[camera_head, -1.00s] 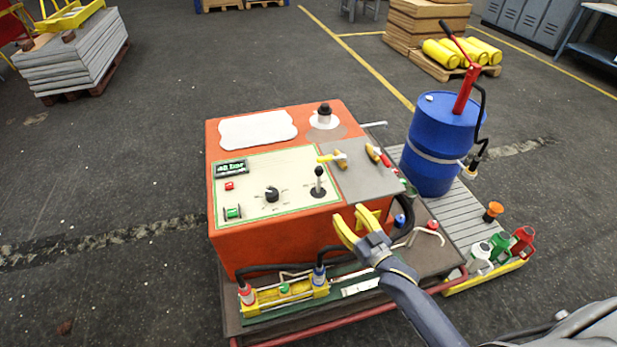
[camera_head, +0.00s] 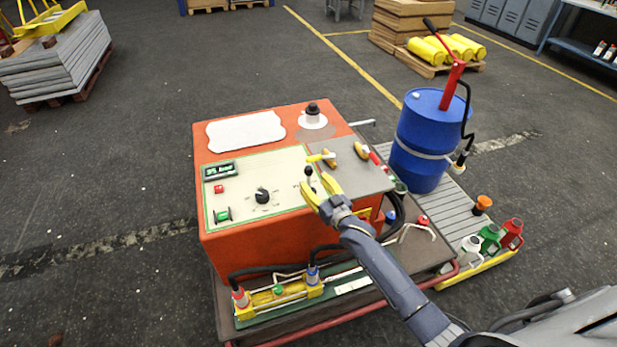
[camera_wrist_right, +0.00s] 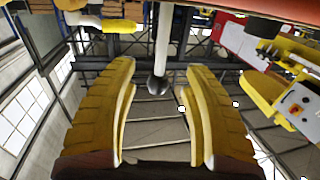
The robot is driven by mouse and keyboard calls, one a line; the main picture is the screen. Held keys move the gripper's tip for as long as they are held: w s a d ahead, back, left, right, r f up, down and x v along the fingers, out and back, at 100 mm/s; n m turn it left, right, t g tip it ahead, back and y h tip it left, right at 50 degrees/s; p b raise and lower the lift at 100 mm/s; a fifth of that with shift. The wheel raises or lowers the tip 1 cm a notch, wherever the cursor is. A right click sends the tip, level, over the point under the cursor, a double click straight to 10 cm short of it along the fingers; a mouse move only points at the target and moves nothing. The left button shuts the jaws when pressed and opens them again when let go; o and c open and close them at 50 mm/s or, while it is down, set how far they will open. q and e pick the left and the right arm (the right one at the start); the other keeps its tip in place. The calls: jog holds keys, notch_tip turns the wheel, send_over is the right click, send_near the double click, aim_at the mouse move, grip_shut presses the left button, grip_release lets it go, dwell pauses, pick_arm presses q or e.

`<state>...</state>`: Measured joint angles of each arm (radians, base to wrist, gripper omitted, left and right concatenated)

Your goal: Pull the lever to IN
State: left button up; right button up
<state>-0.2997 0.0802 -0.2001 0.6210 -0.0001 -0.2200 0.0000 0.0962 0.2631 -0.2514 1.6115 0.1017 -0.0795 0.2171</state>
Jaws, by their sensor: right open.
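The lever, with a black ball knob (camera_head: 308,171), stands on the cream control panel (camera_head: 285,170) on top of the orange box. My right gripper (camera_head: 315,180) is open, with yellow fingers at the lever at the panel's right side. In the right wrist view the black knob (camera_wrist_right: 157,88) and its pale shaft (camera_wrist_right: 163,40) show between the two open fingers (camera_wrist_right: 160,68), apart from both. The lever's base is partly hidden by a finger. The panel's lettering is too small to read. My left gripper is not in view.
A black rotary knob (camera_head: 263,195), a red button (camera_head: 219,189) and a green switch (camera_head: 222,215) are on the panel. Yellow-handled valves (camera_head: 322,157) sit just behind the lever. A blue drum (camera_head: 425,130) with a red pump stands to the right. A yellow cylinder unit (camera_head: 278,293) lies in front.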

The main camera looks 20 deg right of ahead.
aim_at(308, 177)
jog(key=shift+x, duration=2)
jog(key=shift+c, duration=0.2)
grip_shut()
